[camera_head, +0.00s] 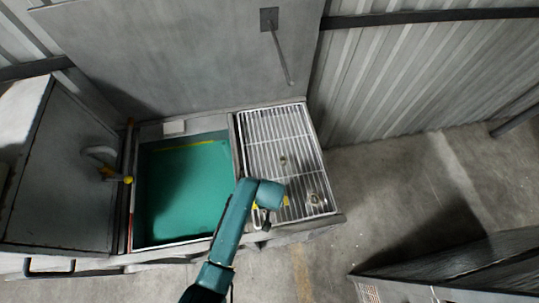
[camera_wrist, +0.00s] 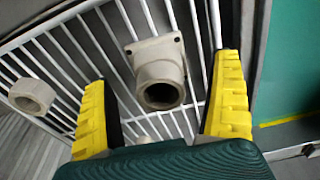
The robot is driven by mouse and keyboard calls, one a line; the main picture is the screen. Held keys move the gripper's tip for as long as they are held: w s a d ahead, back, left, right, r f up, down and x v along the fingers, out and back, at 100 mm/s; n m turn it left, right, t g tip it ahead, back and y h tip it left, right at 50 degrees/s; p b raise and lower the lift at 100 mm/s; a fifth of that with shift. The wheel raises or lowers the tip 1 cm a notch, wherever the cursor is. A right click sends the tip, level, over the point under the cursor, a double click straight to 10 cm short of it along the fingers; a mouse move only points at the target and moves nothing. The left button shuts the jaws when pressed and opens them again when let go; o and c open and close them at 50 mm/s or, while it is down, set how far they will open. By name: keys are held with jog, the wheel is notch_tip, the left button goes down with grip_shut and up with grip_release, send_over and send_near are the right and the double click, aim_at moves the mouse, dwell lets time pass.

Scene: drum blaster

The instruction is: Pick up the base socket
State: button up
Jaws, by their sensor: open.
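The base socket (camera_wrist: 158,50) is a pale grey piece with a square flange and a short round tube with a dark opening. In the wrist view it lies on the white bar grate (camera_wrist: 60,50), between my gripper's yellow fingers. My gripper (camera_wrist: 163,72) is open, with one finger on each side of the socket and visible space on both sides. I cannot tell the height gap. In the head view my gripper (camera_head: 271,203) is over the front part of the grate (camera_head: 262,125). The socket is not clearly visible there, apparently hidden by my arm.
A pale ring-shaped part (camera_wrist: 32,95) lies on the grate at left in the wrist view. Two small parts, one farther back (camera_head: 283,160) and one at right (camera_head: 315,198), show in the head view. A green-lined tub (camera_head: 185,190) adjoins the grate; its open lid (camera_head: 190,50) stands behind.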

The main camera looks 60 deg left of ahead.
jog(key=shift+w+a+f, duration=0.1)
jog(key=shift+a+f, duration=0.05)
jog(key=shift+f, duration=0.8)
jog(key=c, duration=1.5)
jog(key=shift+o, duration=0.2)
